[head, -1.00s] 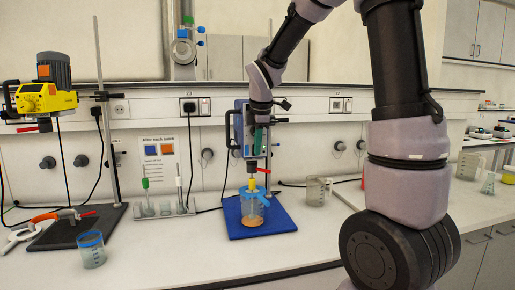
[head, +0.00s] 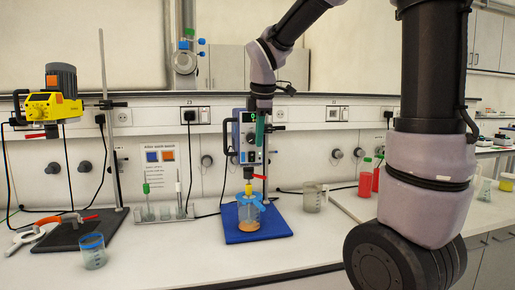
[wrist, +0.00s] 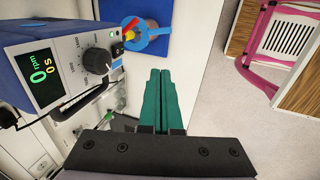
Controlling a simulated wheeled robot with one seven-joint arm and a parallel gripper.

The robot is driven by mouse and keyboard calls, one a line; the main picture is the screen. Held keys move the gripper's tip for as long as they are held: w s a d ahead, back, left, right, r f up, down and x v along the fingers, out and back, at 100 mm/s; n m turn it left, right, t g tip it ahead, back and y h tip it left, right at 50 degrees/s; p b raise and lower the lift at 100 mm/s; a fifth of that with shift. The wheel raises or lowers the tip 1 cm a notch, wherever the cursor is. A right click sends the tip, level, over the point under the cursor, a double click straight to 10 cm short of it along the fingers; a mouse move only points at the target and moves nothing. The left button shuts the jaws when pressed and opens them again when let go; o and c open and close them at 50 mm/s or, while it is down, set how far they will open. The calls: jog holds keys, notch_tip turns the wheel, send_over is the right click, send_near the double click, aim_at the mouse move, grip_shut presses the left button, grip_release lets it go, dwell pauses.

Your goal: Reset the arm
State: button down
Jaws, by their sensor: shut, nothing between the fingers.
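My gripper (head: 260,146) hangs pointing down in front of the blue overhead stirrer (head: 243,140). In the wrist view its two green fingers (wrist: 160,75) lie together with nothing between them. The stirrer's display (wrist: 38,75) reads 0 rpm and 0 s. Below stands a clear beaker (head: 249,217) with orange contents and a blue and yellow fitting (head: 249,197) on top. It rests on the blue base plate (head: 275,225). The gripper is above the beaker and apart from it.
A yellow stirrer (head: 52,105) on a stand is at the left, with a blue-rimmed beaker (head: 93,252) in front. A tube rack (head: 163,213) stands left of the blue base. Another beaker (head: 312,198) and red bottles (head: 366,180) are at the right.

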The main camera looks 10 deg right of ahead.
jog(key=shift+s+r, duration=0.35)
jog(key=shift+r, duration=0.2)
